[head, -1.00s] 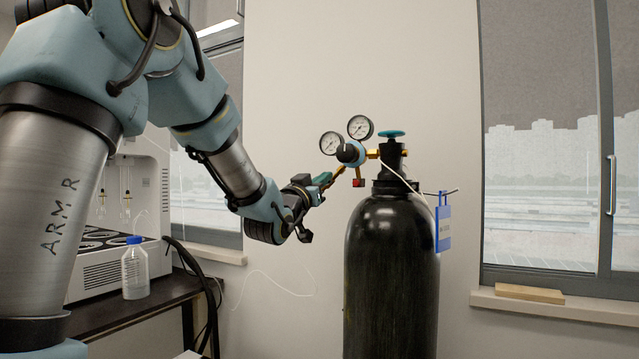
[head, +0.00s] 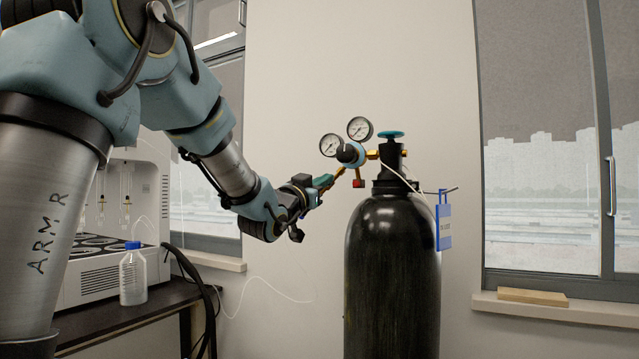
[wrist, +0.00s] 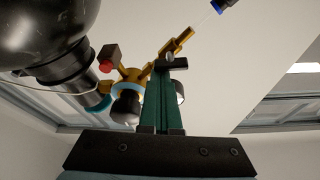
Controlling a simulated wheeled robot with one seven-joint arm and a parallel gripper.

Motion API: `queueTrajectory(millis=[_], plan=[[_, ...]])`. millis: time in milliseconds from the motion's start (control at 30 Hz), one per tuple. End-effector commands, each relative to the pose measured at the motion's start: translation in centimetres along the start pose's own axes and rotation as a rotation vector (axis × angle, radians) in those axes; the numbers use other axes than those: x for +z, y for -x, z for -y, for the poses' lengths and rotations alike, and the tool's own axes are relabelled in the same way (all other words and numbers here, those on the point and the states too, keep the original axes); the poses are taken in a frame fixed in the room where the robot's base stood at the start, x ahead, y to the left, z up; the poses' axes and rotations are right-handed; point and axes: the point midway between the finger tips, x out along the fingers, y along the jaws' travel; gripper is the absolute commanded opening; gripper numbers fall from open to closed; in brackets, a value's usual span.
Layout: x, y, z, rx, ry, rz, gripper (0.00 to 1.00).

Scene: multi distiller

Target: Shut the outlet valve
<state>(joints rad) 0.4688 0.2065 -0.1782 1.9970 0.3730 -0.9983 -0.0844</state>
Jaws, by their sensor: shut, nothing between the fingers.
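A black gas cylinder (head: 392,275) stands upright at the centre right. Its regulator (head: 351,153) has two round gauges and a brass outlet branch (head: 340,171) slanting down left. In the wrist view the brass outlet (wrist: 180,42) carries a small dark lever-like part (wrist: 172,62), which looks like the outlet valve handle. My gripper (head: 327,181) is beside this outlet, its green fingers shut and empty. In the wrist view the fingertips (wrist: 164,72) overlap the dark part; I cannot tell whether they touch. The fingers hide part of the regulator.
A teal handwheel (head: 391,134) tops the cylinder, and a red-ended fitting (head: 358,183) hangs under the regulator. A blue tag (head: 444,226) hangs at right. A bottle (head: 133,275) stands on the dark bench (head: 165,302) at left. A thin tube hangs below my wrist.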

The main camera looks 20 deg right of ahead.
Motion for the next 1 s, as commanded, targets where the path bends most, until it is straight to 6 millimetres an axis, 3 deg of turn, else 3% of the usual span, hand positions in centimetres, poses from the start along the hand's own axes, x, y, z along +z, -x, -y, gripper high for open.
queueTrajectory(millis=[1000], plan=[[0.40,0.13,-0.20,0.065,-0.186,0.001,0.00]])
